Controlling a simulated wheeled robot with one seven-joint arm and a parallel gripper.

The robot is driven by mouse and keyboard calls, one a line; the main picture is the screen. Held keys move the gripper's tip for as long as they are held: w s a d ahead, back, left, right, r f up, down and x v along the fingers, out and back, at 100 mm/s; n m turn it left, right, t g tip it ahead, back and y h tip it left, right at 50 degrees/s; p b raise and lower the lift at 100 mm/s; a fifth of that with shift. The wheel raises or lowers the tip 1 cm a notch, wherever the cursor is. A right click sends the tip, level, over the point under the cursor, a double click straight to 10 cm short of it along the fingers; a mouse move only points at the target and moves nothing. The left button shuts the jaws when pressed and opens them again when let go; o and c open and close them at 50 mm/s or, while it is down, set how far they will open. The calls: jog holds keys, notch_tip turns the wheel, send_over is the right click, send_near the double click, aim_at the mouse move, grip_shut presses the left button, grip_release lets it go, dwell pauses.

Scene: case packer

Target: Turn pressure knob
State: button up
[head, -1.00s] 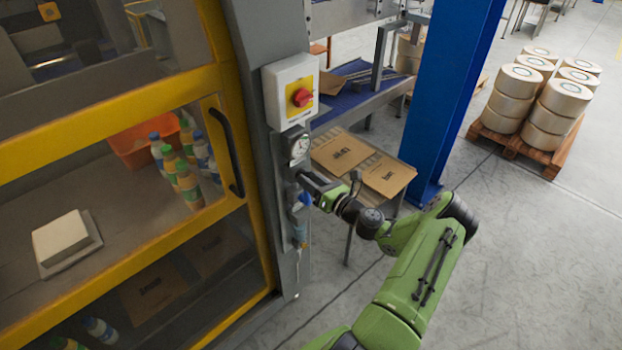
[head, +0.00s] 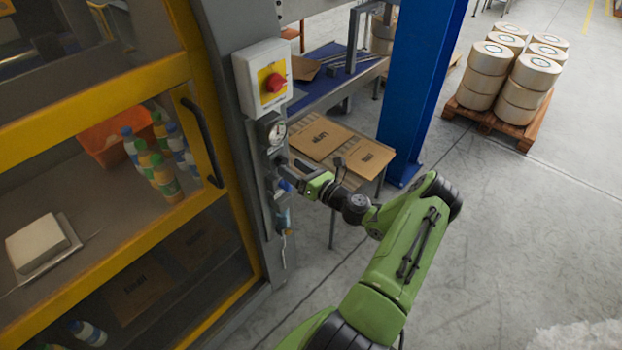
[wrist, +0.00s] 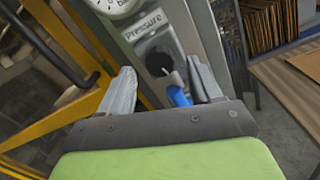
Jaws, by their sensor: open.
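The pressure knob (wrist: 158,58) is dark and round, under a "Pressure" label on the grey post in the wrist view. A white dial gauge (wrist: 112,6) is partly cut off above it; it also shows in the head view (head: 273,130). My gripper (wrist: 162,68) is open, its two fingers apart with the knob showing between and beyond their tips. Contact with the knob cannot be told. In the head view my gripper (head: 283,164) is at the post just below the gauge and hides the knob. A blue fitting (wrist: 178,95) is below the knob.
A white box with a red switch (head: 275,83) is mounted above the gauge. The yellow-framed machine door (head: 235,225) with a black handle (head: 203,140) is left. A table with flat cartons (head: 320,135) and a blue pillar (head: 410,95) stand right.

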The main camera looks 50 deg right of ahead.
jog(key=s, duration=1.4)
jog(key=shift+d+f, duration=0.35)
jog(key=w+a+r+n+g+y, duration=0.3)
jog(key=a+n+g, duration=0.4)
jog(key=a+n, duration=0.45)
jog(key=w+a+r+n+g+y, duration=0.2)
jog(key=w+a+r+n+g, duration=0.15)
jog(key=a+n+g, duration=0.55)
jog(key=s+a+r+n+t+h, duration=0.1)
jog(key=s+a+r+n+h, duration=0.2)
jog(key=s+a+r+n, duration=0.2)
jog(key=s+a+r+n+t+h, duration=0.2)
jog(key=s+a+r+n, duration=0.3)
jog(key=s+r+n, duration=0.3)
jog(key=s+n+h, duration=0.1)
jog(key=s+n, duration=0.2)
jog(key=n, duration=0.2)
jog(key=shift+a+r+n, duration=0.15)
jog(key=shift+a+n, duration=0.2)
